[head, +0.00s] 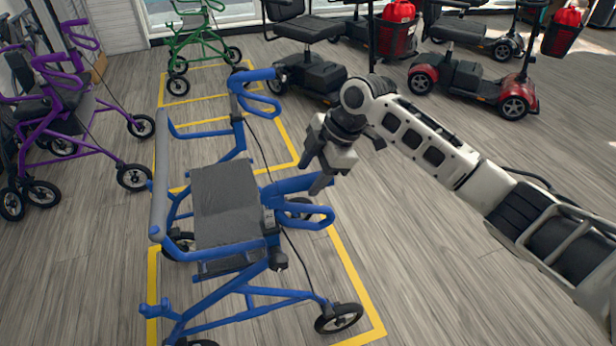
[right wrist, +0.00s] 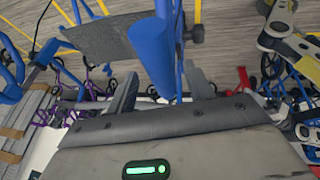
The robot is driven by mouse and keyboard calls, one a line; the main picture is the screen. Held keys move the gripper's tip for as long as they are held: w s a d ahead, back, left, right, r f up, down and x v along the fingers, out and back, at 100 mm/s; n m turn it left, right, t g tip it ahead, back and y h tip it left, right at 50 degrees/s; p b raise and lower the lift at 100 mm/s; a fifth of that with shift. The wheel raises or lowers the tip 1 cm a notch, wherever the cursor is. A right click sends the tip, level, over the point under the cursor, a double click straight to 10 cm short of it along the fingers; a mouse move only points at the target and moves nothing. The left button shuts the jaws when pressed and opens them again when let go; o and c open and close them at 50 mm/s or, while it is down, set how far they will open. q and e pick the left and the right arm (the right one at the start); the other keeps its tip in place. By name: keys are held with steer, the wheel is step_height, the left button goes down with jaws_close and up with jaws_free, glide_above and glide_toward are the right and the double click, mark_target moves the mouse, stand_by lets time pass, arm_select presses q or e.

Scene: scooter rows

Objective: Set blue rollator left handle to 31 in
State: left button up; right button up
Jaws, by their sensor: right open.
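The blue rollator (head: 230,205) stands upright on the floor with a grey seat and a padded grey bar at its left. Its far handle (head: 255,75) is at the top. Its near handle (head: 298,184), with a looped brake lever below, points right. My right gripper (head: 313,173) is open and empty, its fingers pointing down beside and just above the near handle; I cannot tell whether they touch it. The height marks are too small to read. My left gripper is out of view.
Yellow floor lines (head: 352,270) frame the rollator's bay. A purple rollator (head: 70,110) stands at left and a green one (head: 200,45) behind. Black and red mobility scooters (head: 460,75) stand at the back right. The floor right of the blue rollator is clear beneath my arm.

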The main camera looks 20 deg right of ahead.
mark_target(303, 206)
steer(key=shift+x, duration=0.95)
steer(key=shift+c, duration=0.3)
jaws_close()
steer(key=shift+s+f+b, duration=0.1)
steer(key=shift+f+b, duration=0.3)
steer(key=shift+f, duration=2.4)
steer(key=shift+o, duration=0.3)
jaws_free()
steer(key=shift+r, duration=0.15)
steer(key=shift+d+r, duration=0.1)
steer(key=shift+r, duration=0.1)
steer(key=v, duration=1.5)
steer(key=shift+r+p, duration=0.15)
steer(key=shift+p, duration=0.3)
